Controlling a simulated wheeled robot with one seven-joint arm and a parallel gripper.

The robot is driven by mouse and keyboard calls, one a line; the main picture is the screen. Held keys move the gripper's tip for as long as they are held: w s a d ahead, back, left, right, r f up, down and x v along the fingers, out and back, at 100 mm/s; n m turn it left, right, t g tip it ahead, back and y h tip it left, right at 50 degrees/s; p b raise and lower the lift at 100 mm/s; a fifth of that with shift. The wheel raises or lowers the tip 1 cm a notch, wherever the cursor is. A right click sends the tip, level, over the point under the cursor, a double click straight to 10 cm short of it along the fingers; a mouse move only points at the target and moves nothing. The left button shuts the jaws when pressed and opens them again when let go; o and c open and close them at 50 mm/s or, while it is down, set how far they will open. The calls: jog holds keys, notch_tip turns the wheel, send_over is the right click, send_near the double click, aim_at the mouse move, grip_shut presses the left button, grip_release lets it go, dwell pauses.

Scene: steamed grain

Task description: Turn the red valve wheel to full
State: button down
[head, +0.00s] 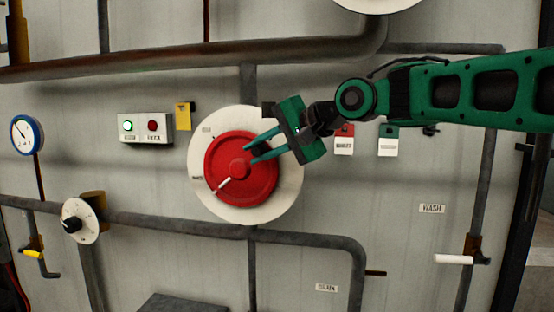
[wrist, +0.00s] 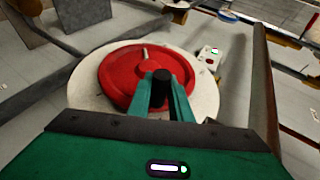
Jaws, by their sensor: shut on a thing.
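The red valve wheel (head: 258,186) is mounted on a round white plate (head: 290,192) on the wall. Its white pointer mark (head: 223,184) points to the lower left, near a small printed label on the plate whose text is too small to read surely. My gripper (head: 251,150) reaches the wheel from the upper right. In the wrist view, the green fingers (wrist: 161,92) are shut around a black knob (wrist: 162,84) on the red wheel (wrist: 120,74). The pointer mark (wrist: 145,52) also shows there, beyond the fingers.
A switch box (head: 146,128) with a lit green button, a blue-rimmed gauge (head: 26,134) and a white dial (head: 80,221) are to the left. Pipes run above and below the wheel. Tags (head: 344,140) hang on the wall beneath my arm.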

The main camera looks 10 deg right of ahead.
jog(key=shift+w+a+r, duration=0.2)
jog(key=shift+a+r, duration=0.4)
jog(key=shift+a, duration=0.05)
jog(key=c, duration=1.6)
grip_release()
